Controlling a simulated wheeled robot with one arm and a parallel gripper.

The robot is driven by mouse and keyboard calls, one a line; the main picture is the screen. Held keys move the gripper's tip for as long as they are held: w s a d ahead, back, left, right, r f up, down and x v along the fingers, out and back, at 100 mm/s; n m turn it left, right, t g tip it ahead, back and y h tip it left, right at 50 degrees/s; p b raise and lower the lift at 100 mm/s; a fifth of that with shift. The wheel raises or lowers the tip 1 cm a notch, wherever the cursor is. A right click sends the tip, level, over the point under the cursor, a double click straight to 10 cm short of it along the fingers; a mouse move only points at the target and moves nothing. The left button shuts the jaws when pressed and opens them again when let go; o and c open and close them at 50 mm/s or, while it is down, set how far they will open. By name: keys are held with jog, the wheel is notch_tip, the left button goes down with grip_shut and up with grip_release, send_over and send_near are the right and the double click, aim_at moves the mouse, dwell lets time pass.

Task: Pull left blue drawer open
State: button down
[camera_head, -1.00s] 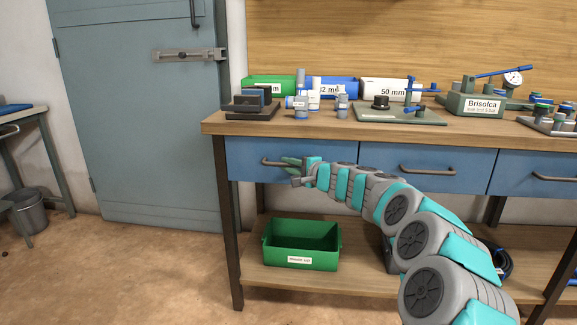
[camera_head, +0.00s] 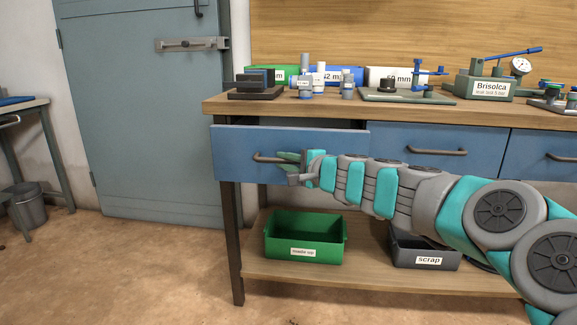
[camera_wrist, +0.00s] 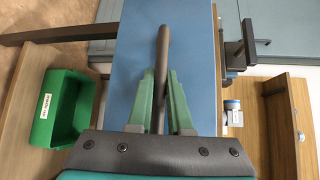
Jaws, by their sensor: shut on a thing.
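The left blue drawer (camera_head: 232,155) stands part-way out of the workbench, with a dark gap above its front panel. Its grey bar handle (camera_head: 266,158) is on the front. My gripper (camera_head: 292,162) is shut on this handle at its right part. In the wrist view the drawer front (camera_wrist: 195,60) fills the middle, and the handle (camera_wrist: 162,60) runs between the green fingers of my gripper (camera_wrist: 160,95). The inside of the drawer is mostly hidden.
The middle drawer (camera_head: 425,148) and right drawer (camera_head: 550,160) are closed. A green bin (camera_head: 305,255) and a grey scrap bin (camera_head: 425,262) sit on the lower shelf. The benchtop (camera_head: 330,103) carries fittings and tools. Open floor lies at the left front.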

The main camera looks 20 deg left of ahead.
jog(key=s+d+b, duration=0.1)
jog(key=s+d, duration=0.1)
jog(key=s, duration=0.7)
jog(key=s+d+b, duration=0.2)
jog(key=s, duration=0.7)
jog(key=shift+s+d, duration=0.25)
jog(key=shift+s, duration=0.15)
jog(key=c, duration=0.8)
grip_release()
jog(key=shift+c, duration=0.2)
jog(key=shift+d, duration=0.1)
jog(key=v, duration=0.7)
jog(key=shift+s+d+p, duration=0.15)
jog(key=shift+d+p, duration=0.1)
jog(key=shift+p, duration=0.15)
